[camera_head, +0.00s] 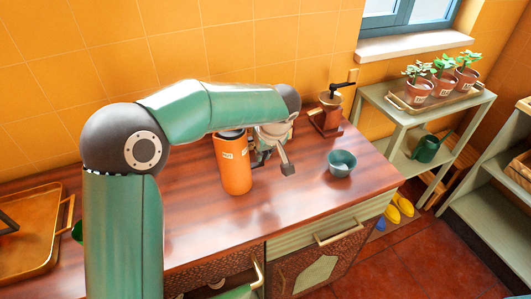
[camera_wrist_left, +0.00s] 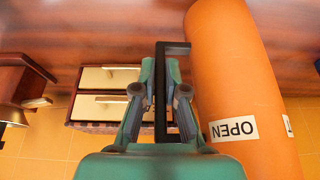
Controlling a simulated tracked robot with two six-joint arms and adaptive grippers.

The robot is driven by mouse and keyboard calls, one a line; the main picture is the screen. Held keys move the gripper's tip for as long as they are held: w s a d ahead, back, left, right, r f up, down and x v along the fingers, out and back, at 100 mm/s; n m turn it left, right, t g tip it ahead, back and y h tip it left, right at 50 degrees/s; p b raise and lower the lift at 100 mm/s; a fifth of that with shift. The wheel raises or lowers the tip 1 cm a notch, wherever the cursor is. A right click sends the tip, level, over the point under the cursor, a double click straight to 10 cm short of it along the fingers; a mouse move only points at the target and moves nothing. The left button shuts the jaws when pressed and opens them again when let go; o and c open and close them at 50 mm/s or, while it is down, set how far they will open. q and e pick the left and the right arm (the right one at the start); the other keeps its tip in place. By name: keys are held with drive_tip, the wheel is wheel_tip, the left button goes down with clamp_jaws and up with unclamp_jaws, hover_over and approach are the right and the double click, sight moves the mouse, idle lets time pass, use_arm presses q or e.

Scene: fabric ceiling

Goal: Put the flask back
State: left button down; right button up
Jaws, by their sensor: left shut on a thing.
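The orange flask (camera_head: 233,168) is upright at the counter's middle, with a dark top and a small white label. In the left wrist view the flask (camera_wrist_left: 240,85) fills the right side, its "OPEN" label upside down. Its black angular handle (camera_wrist_left: 161,90) lies between the fingers of my left gripper (camera_wrist_left: 161,82), which is shut on it. In the head view my left gripper (camera_head: 264,152) is just right of the flask, partly hidden by my arm. I cannot tell whether the flask's base touches the counter. My right gripper is not in view.
A teal bowl (camera_head: 342,163) and a wooden grinder (camera_head: 329,112) stand to the right on the counter. A wooden tray (camera_head: 32,235) is at the far left. A small drawer box (camera_wrist_left: 103,90) shows in the wrist view. Counter space in front of the flask is clear.

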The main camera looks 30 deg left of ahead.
use_arm(q)
drive_tip(key=c, duration=1.6)
unclamp_jaws()
drive_tip(key=o, duration=0.4)
drive_tip(key=shift+r, duration=0.1)
drive_tip(key=v, duration=1.2)
drive_tip(key=shift+b, duration=0.35)
